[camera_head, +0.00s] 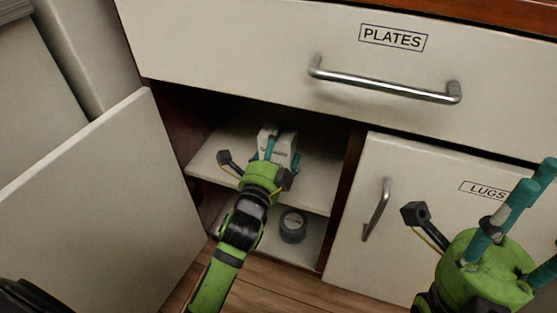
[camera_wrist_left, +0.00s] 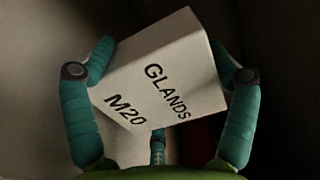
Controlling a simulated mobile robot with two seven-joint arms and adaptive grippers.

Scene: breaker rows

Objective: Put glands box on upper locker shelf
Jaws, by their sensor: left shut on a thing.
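The white glands box (camera_head: 277,135) is inside the open locker, over the upper locker shelf (camera_head: 318,185). My left gripper (camera_head: 275,153) is shut on it, with its teal fingers around the box. In the left wrist view the box (camera_wrist_left: 165,70) shows the words GLANDS and M20 and looks tilted between the fingers. I cannot tell whether its underside touches the shelf. My right gripper (camera_head: 528,215) is at the right edge, in front of the LUGS door; its fingers are spread and I see nothing between them.
A grey roll (camera_head: 293,225) sits on the locker's lower level. The open locker door (camera_head: 110,200) stands at the left. The PLATES drawer (camera_head: 250,45) above and the LUGS door (camera_head: 345,240) at the right are closed, each with a metal handle. The upper shelf has bare room beside the box.

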